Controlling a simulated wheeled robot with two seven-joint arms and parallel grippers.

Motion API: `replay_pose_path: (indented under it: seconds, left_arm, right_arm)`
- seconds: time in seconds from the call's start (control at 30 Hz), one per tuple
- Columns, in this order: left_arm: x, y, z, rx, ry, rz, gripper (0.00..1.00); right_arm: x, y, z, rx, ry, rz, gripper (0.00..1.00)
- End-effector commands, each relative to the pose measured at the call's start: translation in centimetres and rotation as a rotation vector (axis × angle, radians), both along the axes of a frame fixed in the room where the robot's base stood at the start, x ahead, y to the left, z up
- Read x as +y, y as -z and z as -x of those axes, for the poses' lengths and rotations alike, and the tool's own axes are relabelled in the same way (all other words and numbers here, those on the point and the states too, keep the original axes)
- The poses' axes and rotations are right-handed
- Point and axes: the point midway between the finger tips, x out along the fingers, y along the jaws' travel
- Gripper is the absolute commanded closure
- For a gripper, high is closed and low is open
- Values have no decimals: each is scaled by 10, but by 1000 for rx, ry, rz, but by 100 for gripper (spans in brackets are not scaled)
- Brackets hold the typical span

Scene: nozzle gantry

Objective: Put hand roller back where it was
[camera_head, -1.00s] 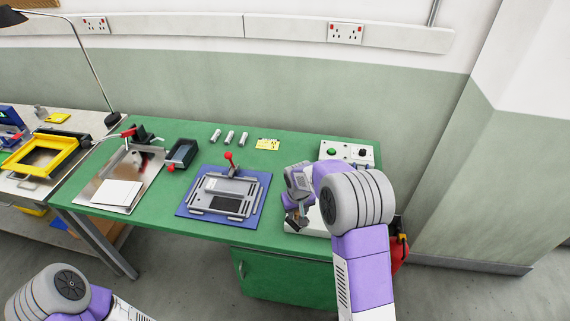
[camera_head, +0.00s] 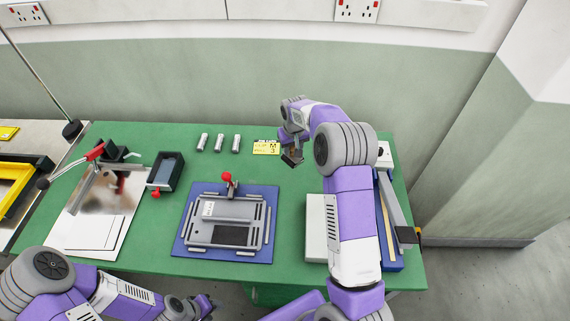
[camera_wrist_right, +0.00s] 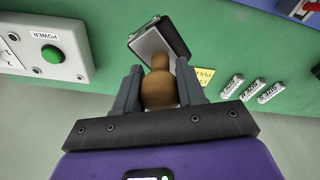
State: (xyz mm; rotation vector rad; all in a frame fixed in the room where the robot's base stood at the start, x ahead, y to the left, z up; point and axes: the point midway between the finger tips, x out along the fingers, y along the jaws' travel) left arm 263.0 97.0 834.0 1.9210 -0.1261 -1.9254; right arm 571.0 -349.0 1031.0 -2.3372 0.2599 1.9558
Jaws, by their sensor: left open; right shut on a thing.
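The hand roller has a brown wooden handle (camera_wrist_right: 158,88) and a dark-framed grey head (camera_wrist_right: 160,42) in the right wrist view. My right gripper (camera_wrist_right: 160,90) is shut on the handle, one finger on each side. In the head view the roller (camera_head: 292,157) hangs from my right gripper (camera_head: 291,141) over the back part of the green bench, right of a yellow label. Whether it touches the bench is hard to tell. My left gripper (camera_head: 203,305) is open and low at the front edge, away from the roller.
The green bench (camera_head: 150,228) holds a blue board with a grey frame fixture (camera_head: 222,222), a dark tray (camera_head: 166,172), several small silver cylinders (camera_head: 219,143) and the yellow label (camera_head: 266,147). A power panel (camera_wrist_right: 45,50) is close by. A white block (camera_head: 316,235) lies below my right forearm.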

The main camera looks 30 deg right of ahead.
Motion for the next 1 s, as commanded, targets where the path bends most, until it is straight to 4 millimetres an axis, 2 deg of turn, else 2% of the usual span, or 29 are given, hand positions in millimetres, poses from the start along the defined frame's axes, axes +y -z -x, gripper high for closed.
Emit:
replay_pose_path:
  seconds: [0.3,0.47,0.7,1.0]
  left_arm:
    - [0,-1,0,0,-1,0,57]
    - [0,-2,0,0,0,0,57]
    - [0,-3,0,0,0,0,57]
    - [0,-3,0,0,0,0,57]
  right_arm:
    - [0,52,0,2,-1,0,100]
    - [0,62,0,-1,-1,0,100]
    - [0,93,0,2,0,0,100]
    - [0,97,0,-2,0,0,100]
